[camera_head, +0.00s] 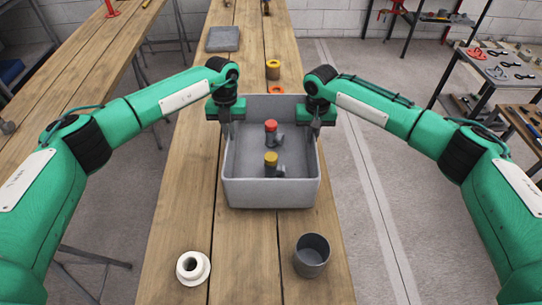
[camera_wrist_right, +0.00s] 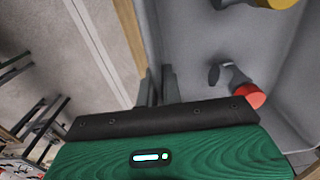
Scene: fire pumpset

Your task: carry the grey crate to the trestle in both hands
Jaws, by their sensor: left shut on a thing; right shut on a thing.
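The grey crate (camera_head: 271,194) is an open box at the middle of the wooden trestle table. It holds a red-capped fitting (camera_head: 271,131) and a yellow-capped fitting (camera_head: 271,162). My left gripper (camera_head: 227,130) is shut on the crate's left wall. My right gripper (camera_head: 315,128) is shut on its right wall. In the right wrist view, the right gripper's fingers (camera_wrist_right: 160,88) straddle the crate's wall (camera_wrist_right: 166,40), and the red cap (camera_wrist_right: 250,96) shows inside. Whether the crate's bottom touches the wood cannot be told.
A white flanged part (camera_head: 192,267) and a dark grey cup (camera_head: 312,255) stand on the table's near end (camera_head: 250,270). Yellow and orange rings (camera_head: 273,70) and a grey slab (camera_head: 222,39) lie beyond the crate. Another wooden table (camera_head: 75,60) is at left; tool racks (camera_head: 495,75) are at right.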

